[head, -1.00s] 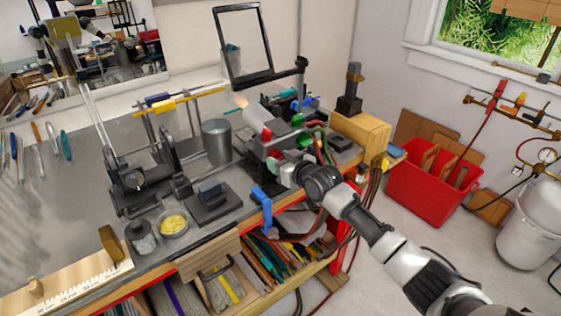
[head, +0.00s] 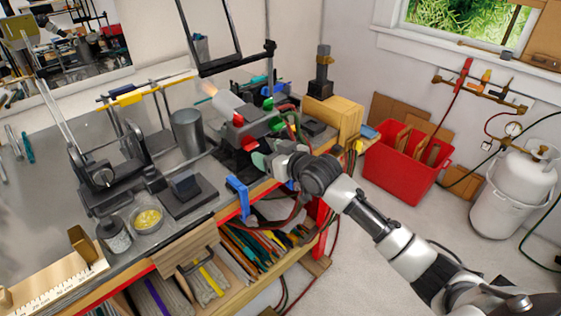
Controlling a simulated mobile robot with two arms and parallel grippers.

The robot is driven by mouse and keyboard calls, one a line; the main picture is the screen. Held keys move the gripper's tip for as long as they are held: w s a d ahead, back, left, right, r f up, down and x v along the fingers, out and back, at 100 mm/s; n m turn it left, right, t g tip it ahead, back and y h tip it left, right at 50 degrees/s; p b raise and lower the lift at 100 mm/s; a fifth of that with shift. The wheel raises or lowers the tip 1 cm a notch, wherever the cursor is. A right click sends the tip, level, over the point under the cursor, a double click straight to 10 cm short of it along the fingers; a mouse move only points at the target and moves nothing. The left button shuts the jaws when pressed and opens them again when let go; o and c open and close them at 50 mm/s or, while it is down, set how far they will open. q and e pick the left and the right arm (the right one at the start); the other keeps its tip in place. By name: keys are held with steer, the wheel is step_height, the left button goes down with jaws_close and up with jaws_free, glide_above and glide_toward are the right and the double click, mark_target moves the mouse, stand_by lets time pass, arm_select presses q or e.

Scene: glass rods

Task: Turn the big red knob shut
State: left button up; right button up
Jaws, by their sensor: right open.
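The bench torch (head: 230,106) is a pale cylinder on a dark mount, with a faint orange flame (head: 208,87) at its left end. A red knob (head: 238,119) sits on its near side, and a green knob (head: 277,126) is to the right of it. My right gripper (head: 265,161) is below and a little right of the red knob, at the bench's front edge, apart from the knob in the picture. It is open with nothing seen between its fingers; the fingertips are small and partly hidden. My left gripper is not in view.
Red and green hoses (head: 298,128) hang close behind my right gripper. A blue clamp (head: 238,196) stands at the bench edge to its left. A black frame (head: 232,66) rises behind the torch. A red bin (head: 407,170) and a white gas cylinder (head: 513,190) stand right.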

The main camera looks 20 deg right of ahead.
steer(key=shift+b+v, duration=0.45)
steer(key=shift+v, duration=1.6)
steer(key=s+d+f+m+g+h+b, duration=0.1)
steer(key=d+f+g+h, duration=0.1)
steer(key=f, duration=1)
steer(key=s+d+f+m+g+h+b, duration=0.1)
steer(key=d+f, duration=0.2)
steer(key=f, duration=1)
steer(key=s+f+g+h+b, duration=0.1)
steer(key=s+f, duration=0.4)
steer(key=f, duration=0.3)
steer(key=s+f+g+h+b, duration=0.15)
steer(key=s+f, duration=0.25)
steer(key=f, duration=0.5)
steer(key=s+a+f+g+b, duration=0.1)
steer(key=s+f+g, duration=0.3)
steer(key=s+f, duration=1.4)
steer(key=s+a+f+g, duration=0.1)
steer(key=s+f, duration=0.1)
steer(key=s, duration=0.5)
steer(key=s+a+f+g+b, duration=0.1)
steer(key=s+a+f, duration=0.1)
steer(key=s, duration=0.6)
steer(key=s+a+f+g, duration=0.1)
steer(key=s+f+g, duration=0.1)
steer(key=s, duration=0.5)
steer(key=shift+s+a+f+n, duration=0.25)
steer(key=shift+a+f+n, duration=0.05)
